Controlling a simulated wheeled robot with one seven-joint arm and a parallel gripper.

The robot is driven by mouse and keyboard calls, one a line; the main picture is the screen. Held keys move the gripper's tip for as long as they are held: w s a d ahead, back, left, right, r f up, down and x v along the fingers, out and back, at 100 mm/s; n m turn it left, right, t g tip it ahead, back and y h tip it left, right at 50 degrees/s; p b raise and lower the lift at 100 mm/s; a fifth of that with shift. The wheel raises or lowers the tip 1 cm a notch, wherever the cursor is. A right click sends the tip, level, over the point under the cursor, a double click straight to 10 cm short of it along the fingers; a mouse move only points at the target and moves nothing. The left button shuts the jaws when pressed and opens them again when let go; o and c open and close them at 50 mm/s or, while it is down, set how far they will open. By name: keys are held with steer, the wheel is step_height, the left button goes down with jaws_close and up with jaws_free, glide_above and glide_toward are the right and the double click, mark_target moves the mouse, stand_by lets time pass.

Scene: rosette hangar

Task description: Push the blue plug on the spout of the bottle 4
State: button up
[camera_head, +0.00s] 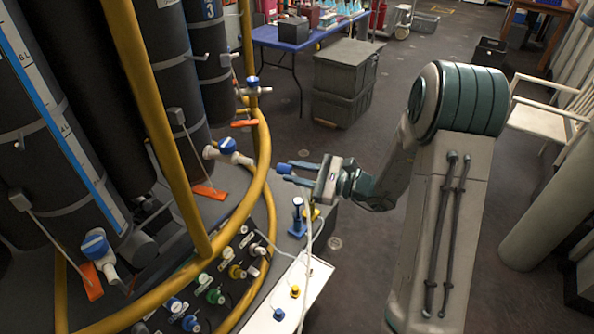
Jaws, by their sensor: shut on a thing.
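My gripper (297,174) is near the middle of the view, pointing left, with its blue fingers shut on a small blue plug (283,168). The plug is in the air, to the right of the yellow rail and apart from any spout. Tall black bottles stand at left, with pale spouts low on their fronts. Spouts with blue parts show at the near left (97,247), in the middle (226,147) and farther back (252,83). Orange tabs hang by them.
Yellow rails (170,125) curve in front of the bottles. Below are a panel of coloured valves (215,285), a white board (300,285) and a blue stand (298,217). Grey crates (343,85), a blue table (285,36) and a white chair (545,115) stand beyond. Floor between is clear.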

mark_target(277, 168)
steer(key=shift+x, duration=2.9)
steer(key=shift+b, duration=0.3)
stand_by(0.5)
steer(key=shift+w+a, duration=0.15)
steer(key=shift+a, duration=0.4)
steer(key=o, duration=1)
steer(key=b+v, duration=0.2)
steer(key=v, duration=1.2)
steer(key=shift+b, duration=0.35)
